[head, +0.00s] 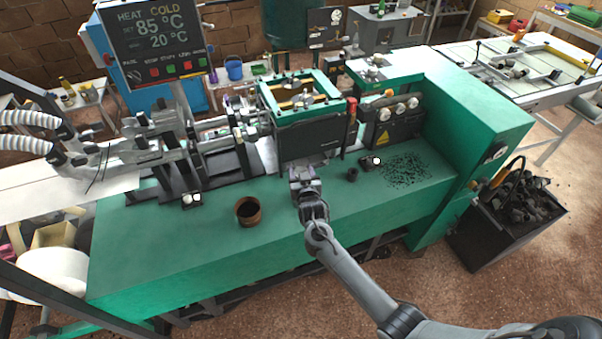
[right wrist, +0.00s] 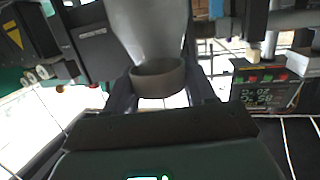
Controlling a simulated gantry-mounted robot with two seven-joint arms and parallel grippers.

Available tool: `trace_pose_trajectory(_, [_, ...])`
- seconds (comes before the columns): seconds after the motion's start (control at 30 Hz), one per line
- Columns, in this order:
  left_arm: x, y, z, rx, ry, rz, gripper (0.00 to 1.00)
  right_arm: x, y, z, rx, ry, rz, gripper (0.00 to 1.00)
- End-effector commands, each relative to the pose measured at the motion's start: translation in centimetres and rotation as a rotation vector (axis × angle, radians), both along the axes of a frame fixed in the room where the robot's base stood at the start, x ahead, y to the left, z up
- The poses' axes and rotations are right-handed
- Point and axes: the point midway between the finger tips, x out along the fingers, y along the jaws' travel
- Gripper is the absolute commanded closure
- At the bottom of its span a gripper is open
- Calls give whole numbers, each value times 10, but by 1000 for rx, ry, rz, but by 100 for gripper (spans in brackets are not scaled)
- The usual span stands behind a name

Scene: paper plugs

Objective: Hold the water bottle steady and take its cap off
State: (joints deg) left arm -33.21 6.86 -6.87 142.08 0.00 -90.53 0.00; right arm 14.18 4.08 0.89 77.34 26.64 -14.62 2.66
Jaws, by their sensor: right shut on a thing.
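In the right wrist view, a grey, smooth, tapered body, apparently the water bottle (right wrist: 148,30), narrows to a brownish round band (right wrist: 158,80) that looks like its cap. My right gripper (right wrist: 165,92) is shut, with its fingers on both sides of this end. I cannot tell whether they press on the band or just beside it. In the head view my right gripper (head: 303,177) is over the green bench in front of the dark machine block; the bottle is mostly hidden there. My left gripper is not in view.
The green bench (head: 300,235) is clear at its front. A brown open cup (head: 248,211) stands left of my gripper. Right of it are a small dark cylinder (head: 352,174) and scattered black bits (head: 405,170). A black bin (head: 510,225) stands at the right.

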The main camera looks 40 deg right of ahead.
Motion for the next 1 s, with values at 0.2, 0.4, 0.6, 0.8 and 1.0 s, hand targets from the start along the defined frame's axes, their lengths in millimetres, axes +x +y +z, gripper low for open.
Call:
trace_pose_trajectory(0.2, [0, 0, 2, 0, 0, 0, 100, 0, 0, 15, 0, -4, 0, 73])
trace_pose_trajectory(0.4, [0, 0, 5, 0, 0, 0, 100, -5, -5, 45, -1, -1, -3, 73])
trace_pose_trajectory(0.6, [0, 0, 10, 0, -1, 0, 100, -42, -28, 69, -3, -1, -2, 73])
trace_pose_trajectory(0.8, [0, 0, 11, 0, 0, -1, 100, -71, -48, 90, -2, 0, -1, 73])
trace_pose_trajectory(1.0, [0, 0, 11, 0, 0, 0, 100, -87, -57, 106, -2, -2, 9, 73])
